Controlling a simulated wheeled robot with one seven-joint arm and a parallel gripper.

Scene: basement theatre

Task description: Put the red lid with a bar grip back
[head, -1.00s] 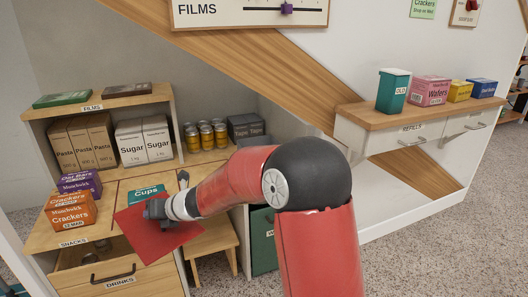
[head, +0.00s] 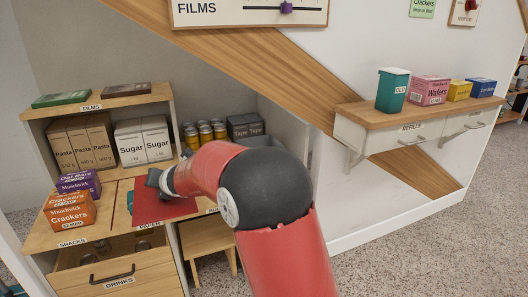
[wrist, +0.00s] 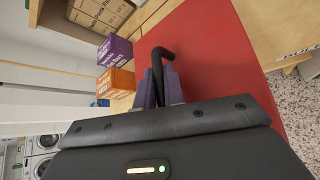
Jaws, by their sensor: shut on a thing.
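The red lid (head: 180,208) is a flat square panel with a black bar grip (wrist: 158,58). My gripper (head: 154,181) is shut on the bar grip, and the wrist view (wrist: 158,88) shows the fingers around it. In the head view the lid looks about level over the counter section labelled PAPER (head: 149,224). I cannot tell whether it touches the counter. My arm hides its right side. A sliver of a teal box (head: 130,202) shows at the lid's left edge; the rest is hidden.
Sugar bags (head: 143,140) and pasta packs stand behind. The DRINKS drawer (head: 98,272) below is open. A wooden stool (head: 206,238) is under the counter at right.

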